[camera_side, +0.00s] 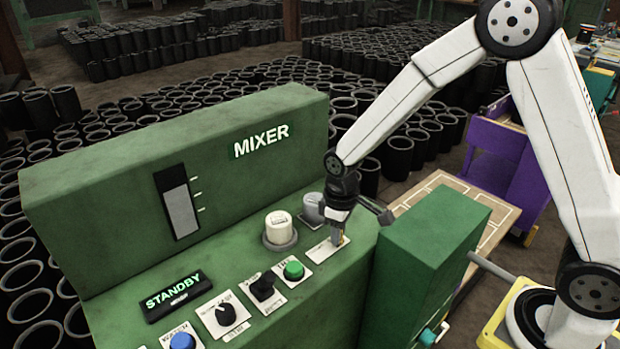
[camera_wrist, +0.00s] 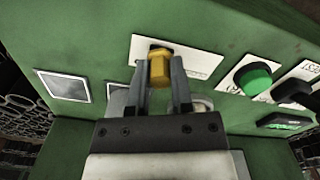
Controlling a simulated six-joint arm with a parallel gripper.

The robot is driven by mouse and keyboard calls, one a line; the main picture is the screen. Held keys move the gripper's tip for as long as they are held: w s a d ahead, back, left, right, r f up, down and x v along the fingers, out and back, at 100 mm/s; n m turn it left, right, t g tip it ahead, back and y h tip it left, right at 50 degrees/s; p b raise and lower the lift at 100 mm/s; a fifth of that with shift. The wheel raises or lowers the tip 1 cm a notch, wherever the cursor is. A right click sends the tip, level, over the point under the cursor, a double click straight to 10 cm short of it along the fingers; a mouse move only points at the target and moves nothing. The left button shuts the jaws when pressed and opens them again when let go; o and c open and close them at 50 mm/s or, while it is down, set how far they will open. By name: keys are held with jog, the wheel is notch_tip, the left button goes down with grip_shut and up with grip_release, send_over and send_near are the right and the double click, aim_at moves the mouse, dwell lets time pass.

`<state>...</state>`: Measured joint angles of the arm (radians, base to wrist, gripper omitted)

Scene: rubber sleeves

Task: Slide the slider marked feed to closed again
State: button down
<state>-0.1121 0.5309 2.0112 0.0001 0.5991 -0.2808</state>
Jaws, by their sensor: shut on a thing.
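The slider marked feed is a yellow knob (camera_wrist: 160,66) on a white plate (camera_wrist: 195,62) in the wrist view. My gripper (camera_wrist: 162,90) is shut on this knob, with one grey finger on each side of it. In the side view my gripper (camera_side: 338,232) points down at the same white plate (camera_side: 322,251) on the green mixer panel. Only a sliver of the yellow knob shows there beside the fingers. The slider's lettering is not readable, and much of its slot is hidden by the gripper.
A green button (camera_side: 294,270), a black switch (camera_side: 263,287), a black rotary knob (camera_side: 223,312) and a blue button (camera_side: 182,341) line the panel. A green box (camera_side: 425,240) rises at right.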

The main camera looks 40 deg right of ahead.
aim_at(322, 255)
jog(key=shift+a+r, duration=0.1)
jog(key=shift+a, duration=2.15)
jog(key=c, duration=0.5)
grip_release()
jog(key=shift+a, duration=0.1)
jog(key=shift+r, duration=0.1)
notch_tip(322, 255, up, 8)
jog(key=shift+f, duration=0.2)
jog(key=shift+d, duration=0.2)
